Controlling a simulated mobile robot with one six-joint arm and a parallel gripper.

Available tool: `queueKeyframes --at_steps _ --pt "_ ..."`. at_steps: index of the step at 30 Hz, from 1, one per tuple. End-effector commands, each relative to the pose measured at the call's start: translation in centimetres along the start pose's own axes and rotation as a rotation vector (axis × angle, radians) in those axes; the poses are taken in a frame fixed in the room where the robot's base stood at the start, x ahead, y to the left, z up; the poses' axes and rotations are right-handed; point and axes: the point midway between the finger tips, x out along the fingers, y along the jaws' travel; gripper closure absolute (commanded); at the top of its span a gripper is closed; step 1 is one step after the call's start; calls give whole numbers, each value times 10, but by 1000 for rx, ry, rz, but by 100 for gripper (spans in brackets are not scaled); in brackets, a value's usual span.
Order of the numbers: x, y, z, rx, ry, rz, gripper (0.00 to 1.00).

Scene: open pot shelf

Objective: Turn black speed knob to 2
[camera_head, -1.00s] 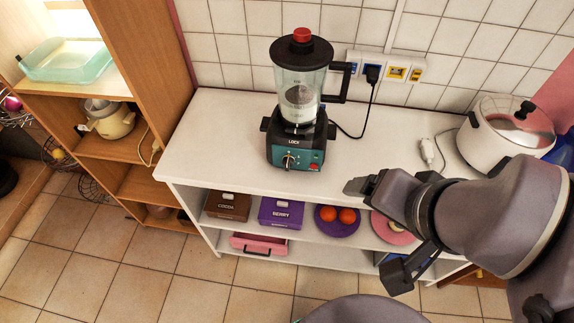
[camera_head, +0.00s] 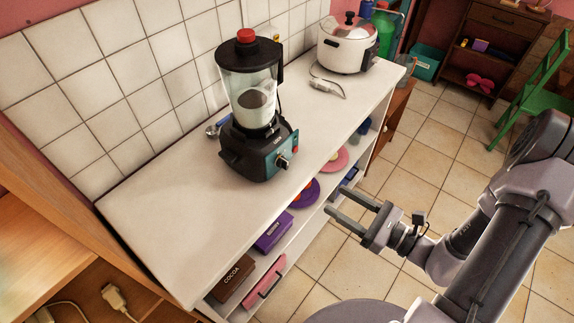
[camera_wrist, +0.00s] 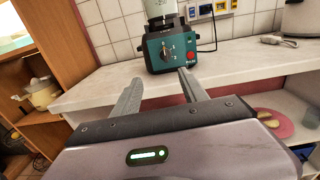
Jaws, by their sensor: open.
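The blender (camera_head: 252,112) stands upright on the white counter, with a black lid, a red cap and a clear jar with pale and dark contents. Its teal front panel carries the black speed knob (camera_head: 283,162). In the wrist view the knob (camera_wrist: 164,55) sits on the panel with small marks around it, and a red button is at its lower right. I cannot read its setting surely. My gripper (camera_head: 341,207) is open and empty, in front of the counter and apart from the knob. In the wrist view its fingers (camera_wrist: 160,85) point toward the blender base.
The counter (camera_head: 165,205) has clear room left of the blender. A white cooker (camera_head: 347,47) and a cable plug (camera_head: 326,86) are farther back. A cocoa box (camera_head: 232,279) and a berry box (camera_head: 272,231) sit on the shelf below. Tiled floor lies right.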

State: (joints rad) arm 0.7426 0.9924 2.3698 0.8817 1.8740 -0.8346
Motion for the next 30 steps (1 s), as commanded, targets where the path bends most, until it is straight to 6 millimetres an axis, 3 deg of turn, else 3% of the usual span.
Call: queueKeyframes --at_steps 5,18,24,30 --pt "17 -4 -8 18 -6 -27 49" --pt "144 -5 -6 16 -7 -22 49" --pt "168 -7 -5 17 -6 -26 49" --pt "173 -8 -4 17 -6 -27 49"
